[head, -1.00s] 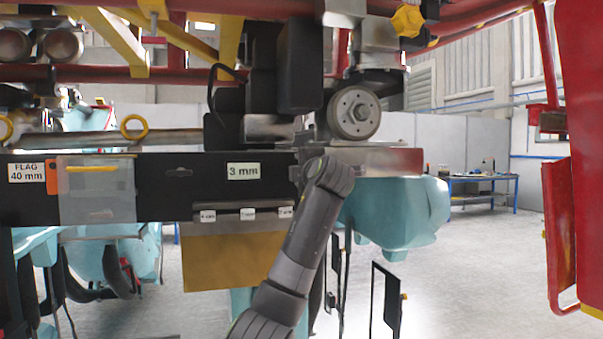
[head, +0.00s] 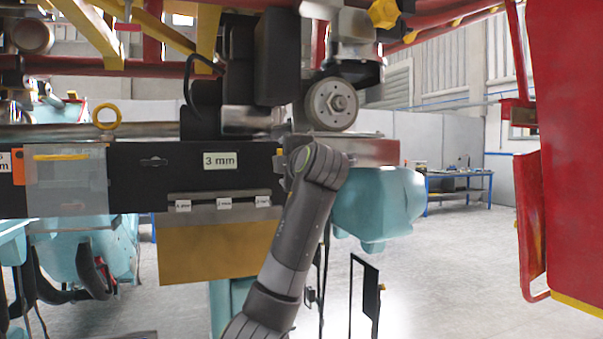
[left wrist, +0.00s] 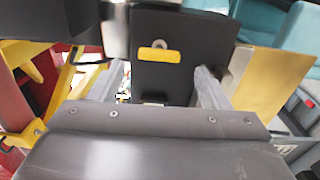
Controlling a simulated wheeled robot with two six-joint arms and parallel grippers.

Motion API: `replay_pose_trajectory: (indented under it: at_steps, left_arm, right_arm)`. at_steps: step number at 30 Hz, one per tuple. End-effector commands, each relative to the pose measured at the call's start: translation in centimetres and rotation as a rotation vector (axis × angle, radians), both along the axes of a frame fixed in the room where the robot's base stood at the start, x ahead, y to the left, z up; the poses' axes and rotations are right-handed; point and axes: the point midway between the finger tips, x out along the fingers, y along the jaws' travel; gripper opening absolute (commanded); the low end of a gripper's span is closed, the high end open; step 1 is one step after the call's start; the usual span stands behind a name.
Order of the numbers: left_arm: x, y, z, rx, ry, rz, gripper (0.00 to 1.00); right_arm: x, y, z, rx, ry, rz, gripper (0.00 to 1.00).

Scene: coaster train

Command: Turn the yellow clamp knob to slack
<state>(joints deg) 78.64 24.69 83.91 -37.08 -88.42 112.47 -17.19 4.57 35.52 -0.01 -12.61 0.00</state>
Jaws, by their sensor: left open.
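A yellow lobed knob (head: 384,12) shows at the top of the head view, right of centre, below the red rail and above the grey wheel (head: 332,104). One of my grey arms rises from the bottom centre of the head view. Its upper joint overlaps the black beam below the wheel, well below the knob, and no gripper shows there. In the left wrist view my left gripper (left wrist: 159,88) is open, its two fingers apart. A black block with a yellow label (left wrist: 159,55) shows between and beyond them. I cannot tell whether the fingers touch it.
A black beam (head: 120,165) with a "3 mm" label crosses the left half of the head view. A tan plate (head: 215,252) hangs below it. A red panel (head: 565,150) stands at the right. Open floor lies between, with a blue-legged bench (head: 458,182) behind.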

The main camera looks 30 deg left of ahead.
Motion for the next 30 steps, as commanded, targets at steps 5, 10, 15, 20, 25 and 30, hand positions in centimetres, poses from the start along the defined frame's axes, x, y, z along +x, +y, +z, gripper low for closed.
replay_pose_trajectory:
  at_steps: [5,10,15,20,25,30]
  left_arm:
    - [-2.9,-3.7,-0.3,-0.001,-0.004,-0.005,0.71]
    - [-5.3,-6.3,-0.2,-0.003,-0.003,-0.004,0.71]
    - [-6.7,-8.0,-0.1,-0.001,-0.001,-0.002,0.71]
    - [-7.2,-8.5,0.0,-0.001,0.001,0.000,0.71]
    - [-7.3,-8.5,0.0,-0.001,0.002,0.001,0.71]
    - [-7.2,-8.5,0.0,-0.001,0.001,0.001,0.71]
  right_arm:
    - [-0.1,0.0,-1.6,0.000,0.006,-0.001,0.36]
    - [0.7,0.0,-2.0,0.000,0.003,-0.001,0.36]
    - [1.6,0.0,-2.0,-0.001,-0.006,-0.001,0.36]
    - [1.2,-0.1,-2.0,-0.001,0.003,-0.002,0.36]
    - [0.7,-0.1,-2.0,-0.001,0.008,-0.004,0.36]
    - [0.5,-0.1,-2.0,-0.001,0.009,-0.004,0.36]
